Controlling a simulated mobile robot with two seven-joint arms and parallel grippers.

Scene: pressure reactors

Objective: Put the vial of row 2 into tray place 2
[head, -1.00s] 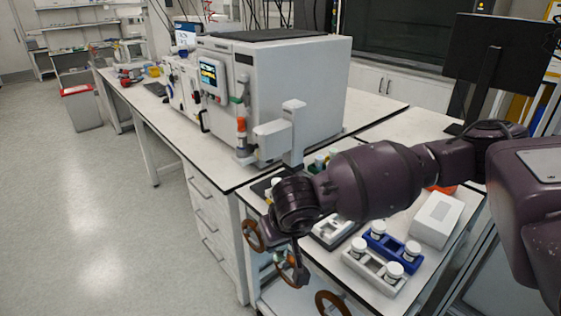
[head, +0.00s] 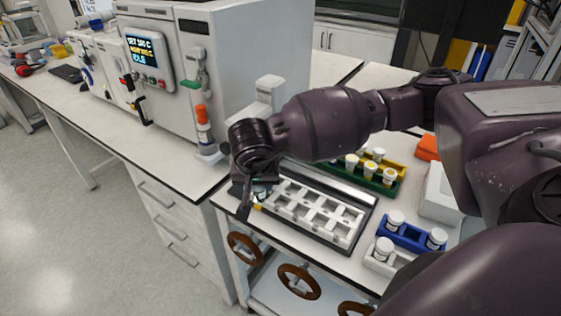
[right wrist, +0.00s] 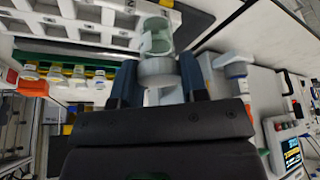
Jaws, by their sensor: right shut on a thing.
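My right gripper (head: 247,196) is at the left end of the white tray (head: 348,238), seen from behind its dark wrist. In the right wrist view the gripper (right wrist: 157,80) is shut on the white cap of a clear, greenish vial (right wrist: 157,38). The vial is beside the edge of the white tray, which also shows there (right wrist: 70,40). I cannot tell whether the vial touches the tray. The tray has two rows of square places; those in clear view look empty. In the head view the held vial is mostly hidden by the gripper. My left gripper is out of view.
A green rack (head: 375,184) with several white-capped vials stands behind the tray, a yellow rack (head: 395,168) beyond it. A blue rack (head: 412,235) and a white rack (head: 375,262) with capped vials are at the right. The large reactor cabinet (head: 225,55) stands behind.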

